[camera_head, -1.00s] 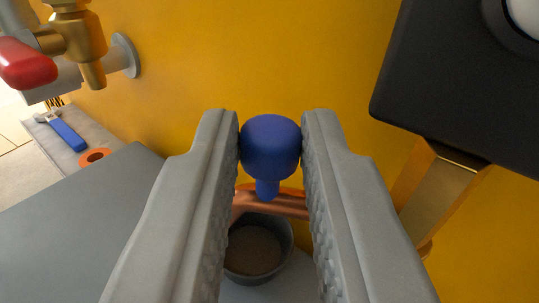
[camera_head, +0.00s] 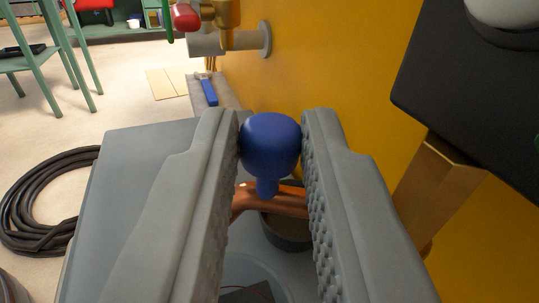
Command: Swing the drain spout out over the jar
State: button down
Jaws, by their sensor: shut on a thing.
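My gripper (camera_head: 270,150) is shut on the blue knob (camera_head: 270,145), one jaw on each side of it. The knob's stem goes down to the copper drain spout (camera_head: 278,200), which shows between my jaws and is partly hidden by them. A round, clear rim (camera_head: 245,268), which looks like the jar, shows at the bottom between the jaws, nearer than the spout; most of it is hidden. A dark grey cup (camera_head: 287,235) stands below and behind the spout against the tank side. I cannot tell where the spout's open end is.
The yellow tank wall (camera_head: 330,70) rises behind and to the right. A black box (camera_head: 460,95) on a bracket hangs close at the right. A red-handled brass valve (camera_head: 215,18) is at upper left. A grey surface (camera_head: 135,190) and a coiled black hose (camera_head: 35,205) lie left.

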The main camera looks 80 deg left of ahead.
dwell(0.4)
jog(key=c, duration=1.6)
grip_release()
jog(key=shift+o, duration=0.2)
jog(key=shift+a, duration=0.1)
